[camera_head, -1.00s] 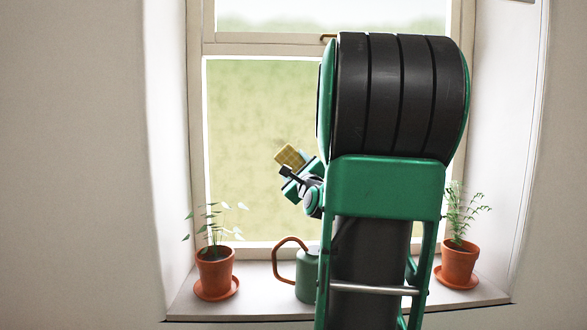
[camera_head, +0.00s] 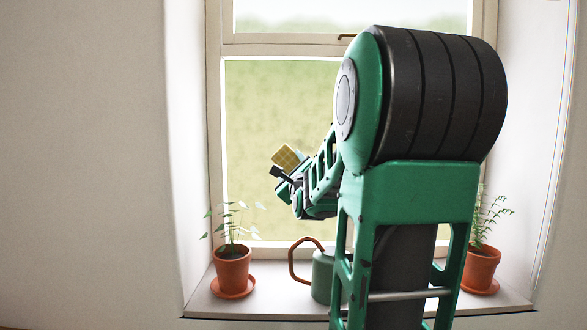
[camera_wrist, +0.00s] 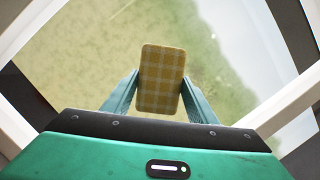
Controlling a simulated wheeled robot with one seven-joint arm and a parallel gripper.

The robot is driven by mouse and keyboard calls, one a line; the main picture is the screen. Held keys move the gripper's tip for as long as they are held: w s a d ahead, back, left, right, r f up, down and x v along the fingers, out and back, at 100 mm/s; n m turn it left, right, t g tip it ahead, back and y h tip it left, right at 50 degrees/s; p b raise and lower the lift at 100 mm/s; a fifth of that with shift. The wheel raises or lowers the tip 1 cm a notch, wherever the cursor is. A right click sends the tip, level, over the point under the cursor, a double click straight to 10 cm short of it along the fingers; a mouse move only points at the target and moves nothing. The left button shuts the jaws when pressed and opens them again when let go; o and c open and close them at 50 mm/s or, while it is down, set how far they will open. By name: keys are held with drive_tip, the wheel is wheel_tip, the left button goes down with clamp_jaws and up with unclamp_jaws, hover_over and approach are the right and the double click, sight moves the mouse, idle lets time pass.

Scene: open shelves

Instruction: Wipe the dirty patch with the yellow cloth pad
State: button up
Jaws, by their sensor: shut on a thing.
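The yellow checked cloth pad (camera_head: 286,157) is held in my gripper (camera_head: 281,174), in front of the lower window pane. In the wrist view the pad (camera_wrist: 161,72) stands between the two teal fingers, and my gripper (camera_wrist: 161,92) is shut on it. The lower pane (camera_head: 265,110) shows a mottled yellow-green haze with faint brownish specks. In the wrist view the haze (camera_wrist: 80,65) lies mainly left of and around the pad. I cannot tell clearly where dirt ends and outdoor scenery begins, nor whether the pad touches the glass. My arm hides the pane's right part.
A potted plant (camera_head: 232,268) stands on the sill's left and another (camera_head: 480,268) on its right. A green watering can (camera_head: 322,275) with a brown handle stands between, partly hidden by my arm. The window frame (camera_head: 214,140) borders the pane.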

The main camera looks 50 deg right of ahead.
sight(287, 153)
drive_tip(key=shift+w+a, duration=0.35)
drive_tip(key=shift+w, duration=0.05)
drive_tip(key=shift+r, duration=0.1)
drive_tip(key=shift+d+r, duration=0.15)
drive_tip(key=shift+r, duration=1.5)
drive_tip(key=s+d, duration=0.7)
drive_tip(key=s, duration=0.1)
drive_tip(key=shift+s+d, duration=0.15)
drive_tip(key=shift+s, duration=0.25)
drive_tip(key=shift+f, duration=0.1)
drive_tip(key=shift+w+a, duration=2.6)
drive_tip(key=shift+w, duration=0.25)
drive_tip(key=shift+w+a, duration=1.2)
drive_tip(key=shift+w, duration=0.25)
